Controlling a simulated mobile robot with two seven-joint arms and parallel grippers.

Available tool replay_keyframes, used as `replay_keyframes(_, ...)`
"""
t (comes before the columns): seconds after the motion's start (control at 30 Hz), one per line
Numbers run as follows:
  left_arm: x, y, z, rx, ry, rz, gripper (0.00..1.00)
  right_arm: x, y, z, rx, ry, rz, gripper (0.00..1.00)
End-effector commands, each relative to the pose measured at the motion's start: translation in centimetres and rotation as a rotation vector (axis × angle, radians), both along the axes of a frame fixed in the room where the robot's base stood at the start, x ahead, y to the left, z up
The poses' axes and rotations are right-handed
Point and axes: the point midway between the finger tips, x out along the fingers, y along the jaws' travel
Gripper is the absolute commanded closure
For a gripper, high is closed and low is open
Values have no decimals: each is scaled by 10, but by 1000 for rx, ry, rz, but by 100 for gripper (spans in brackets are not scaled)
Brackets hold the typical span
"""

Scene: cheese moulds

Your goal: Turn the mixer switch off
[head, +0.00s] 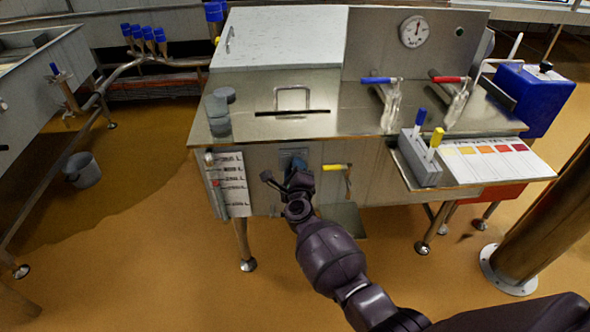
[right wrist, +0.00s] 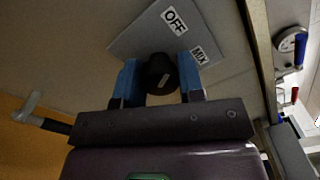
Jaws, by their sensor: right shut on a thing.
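The mixer switch is a round black knob (right wrist: 160,72) on a grey plate with the labels OFF and MIX (right wrist: 140,40). The plate also shows on the front panel of the steel machine in the head view (head: 291,156). My right gripper (right wrist: 160,80) has its two blue fingers on either side of the knob and is shut on it. In the head view my right gripper (head: 296,179) reaches up to the panel and hides the knob. Which label the knob points to I cannot tell. My left gripper is not in view.
A yellow-handled valve (head: 336,167) sits just right of the gripper. A labelled strip (head: 229,185) hangs at left on the panel. The counter (head: 340,118) above carries grey moulds (head: 217,110), a blue-handled tap (head: 378,80) and a red-handled tap (head: 447,79). Open floor lies in front.

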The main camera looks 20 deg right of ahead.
Motion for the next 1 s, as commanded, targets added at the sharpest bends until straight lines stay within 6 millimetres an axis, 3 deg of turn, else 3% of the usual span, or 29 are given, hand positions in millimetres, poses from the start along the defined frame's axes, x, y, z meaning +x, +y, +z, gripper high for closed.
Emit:
replay_keyframes(0.1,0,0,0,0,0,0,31,0,0,-1,-1,2,0,88)
replay_keyframes(0.13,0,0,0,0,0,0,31,0,0,-1,-1,2,0,63)
replay_keyframes(0.3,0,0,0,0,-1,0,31,0,0,0,0,0,-1,39)
replay_keyframes(0.67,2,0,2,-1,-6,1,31,-4,1,1,2,-1,0,39)
replay_keyframes(1.0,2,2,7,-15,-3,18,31,-49,14,4,3,-4,-1,39)
